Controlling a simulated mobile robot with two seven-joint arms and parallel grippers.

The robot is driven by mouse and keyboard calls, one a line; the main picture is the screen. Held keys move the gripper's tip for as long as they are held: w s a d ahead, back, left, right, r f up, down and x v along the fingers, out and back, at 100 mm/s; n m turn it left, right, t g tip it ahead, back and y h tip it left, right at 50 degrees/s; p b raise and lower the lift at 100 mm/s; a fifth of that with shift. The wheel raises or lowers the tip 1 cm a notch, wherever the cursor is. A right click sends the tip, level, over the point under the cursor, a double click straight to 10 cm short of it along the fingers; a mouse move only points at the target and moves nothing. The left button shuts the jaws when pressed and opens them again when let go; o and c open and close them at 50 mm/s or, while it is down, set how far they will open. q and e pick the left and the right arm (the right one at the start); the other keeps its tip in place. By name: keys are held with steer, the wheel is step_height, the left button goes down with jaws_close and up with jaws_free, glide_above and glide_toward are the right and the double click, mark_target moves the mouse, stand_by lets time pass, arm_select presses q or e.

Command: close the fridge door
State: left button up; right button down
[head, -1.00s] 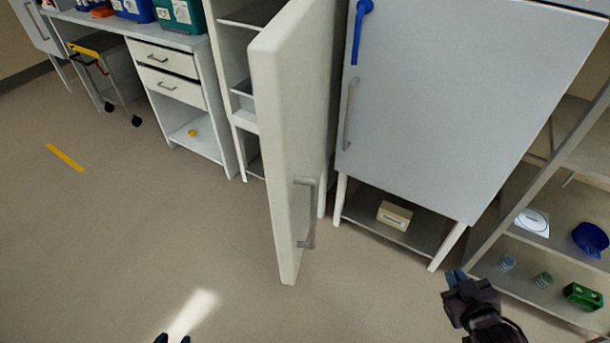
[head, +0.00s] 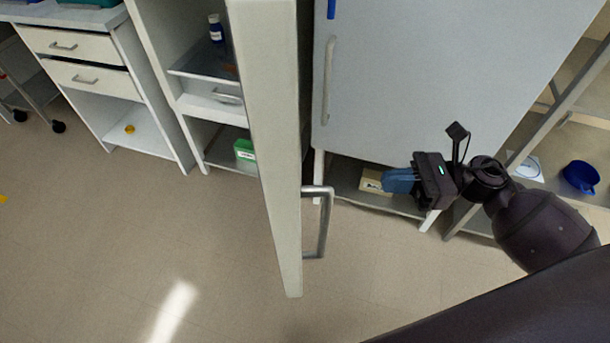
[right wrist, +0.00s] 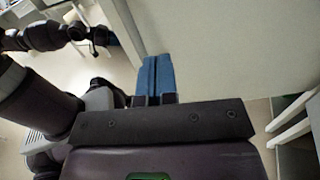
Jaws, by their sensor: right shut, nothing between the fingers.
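The fridge door (head: 268,150) stands wide open, seen almost edge-on in the head view, with its grey bar handle (head: 322,225) on the right-hand face. The fridge interior (head: 205,105) shows to its left. My right gripper (head: 388,181) is to the right of the door and handle, apart from them, its blue fingers shut and empty, pointing left. In the right wrist view the shut fingers (right wrist: 157,62) lie before a broad pale panel (right wrist: 220,50), apparently the door. My left gripper (right wrist: 108,38) shows small and dark there; its jaws are unclear.
A grey-white cabinet (head: 430,80) with a handle stands right of the door, a labelled box (head: 374,182) on its lower shelf. Drawers (head: 75,45) stand left. The floor (head: 100,250) before the door is clear.

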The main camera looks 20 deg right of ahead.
steer(key=w+a+n, duration=0.1)
steer(key=w+a, duration=0.2)
steer(key=a, duration=1)
steer(key=shift+w+a+p, duration=0.15)
steer(key=shift+a+p, duration=0.15)
